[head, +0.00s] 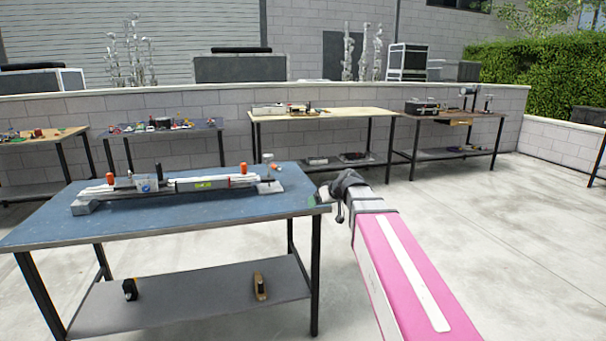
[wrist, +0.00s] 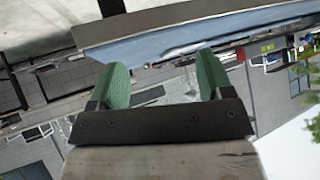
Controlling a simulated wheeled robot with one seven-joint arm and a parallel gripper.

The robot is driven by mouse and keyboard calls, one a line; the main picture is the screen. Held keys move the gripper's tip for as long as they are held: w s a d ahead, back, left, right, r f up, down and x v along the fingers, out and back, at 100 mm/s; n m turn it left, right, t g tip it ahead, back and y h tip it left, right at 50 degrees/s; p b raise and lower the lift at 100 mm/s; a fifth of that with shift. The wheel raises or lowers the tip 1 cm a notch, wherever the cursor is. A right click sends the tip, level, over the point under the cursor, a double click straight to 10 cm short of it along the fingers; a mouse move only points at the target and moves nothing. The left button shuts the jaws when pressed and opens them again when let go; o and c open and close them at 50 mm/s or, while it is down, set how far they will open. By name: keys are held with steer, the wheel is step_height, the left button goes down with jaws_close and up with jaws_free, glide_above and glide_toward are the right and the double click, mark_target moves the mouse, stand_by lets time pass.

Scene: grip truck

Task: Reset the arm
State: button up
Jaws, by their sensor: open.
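My pink arm with a white stripe reaches forward in the head view. My gripper (head: 316,197) is at its far end, by the right edge of the blue-topped workbench (head: 180,219). In the wrist view my gripper (wrist: 161,66) has two green fingers spread apart, with nothing seen between them. The wrist picture is tilted, and the blue bench top (wrist: 200,32) crosses it beyond the fingers. Whether the fingers touch the bench edge cannot be told.
A long grey rail device (head: 185,188) with orange knobs lies on the bench. A small black item (head: 130,289) and a brown item (head: 260,286) are on its lower shelf. More workbenches (head: 330,114) stand along the block wall (head: 200,103). The concrete floor at right is clear.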

steer(key=s+d+f+m+g+h, duration=0.2)
steer(key=s+d+f, duration=0.2)
steer(key=s+f, duration=0.3)
steer(key=s+d+f+m+g+h, duration=0.2)
steer(key=s+d+f, duration=0.2)
steer(key=s+f, duration=0.3)
steer(key=s+d+f+m+g+h, duration=0.2)
steer(key=s+d+f+g+h, duration=0.1)
steer(key=s+f, duration=0.5)
step_height(320, 180, down, 4)
steer(key=shift+d+r+m, duration=0.1)
steer(key=shift+d+m, duration=0.2)
steer(key=shift+d, duration=0.45)
